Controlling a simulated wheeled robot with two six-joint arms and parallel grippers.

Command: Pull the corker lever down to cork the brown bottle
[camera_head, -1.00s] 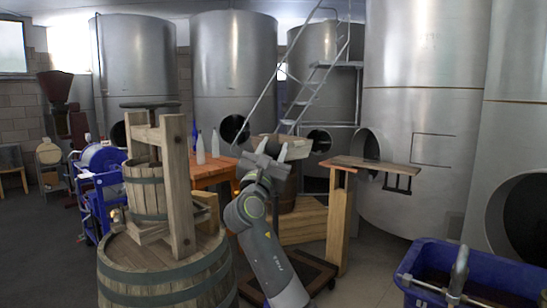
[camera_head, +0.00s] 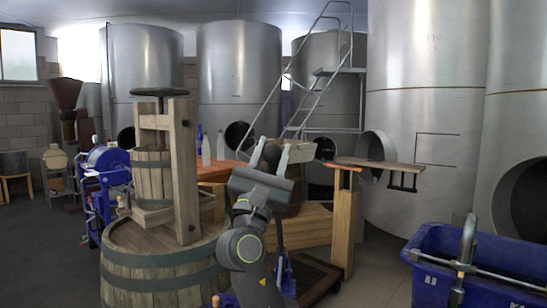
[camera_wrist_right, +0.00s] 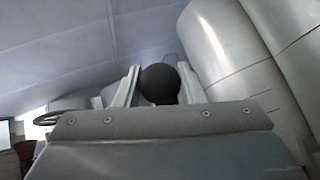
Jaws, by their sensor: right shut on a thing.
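My right gripper (camera_head: 270,153) is in the middle of the head view, fingers pointing up and away. It is shut on a dark round knob (camera_head: 272,153), which I take to be the corker lever's end. In the right wrist view the black knob (camera_wrist_right: 160,84) sits between the two pale fingers (camera_wrist_right: 159,88). The rest of the lever and corker cannot be made out clearly behind my arm. I cannot see the brown bottle. My left gripper is not in view.
A wooden press (camera_head: 183,170) stands on a barrel (camera_head: 165,262) close left of my arm. Pale bottles (camera_head: 206,149) stand on an orange table behind. A wooden shelf (camera_head: 375,163) and post are to the right, with a blue tub (camera_head: 430,275) at lower right.

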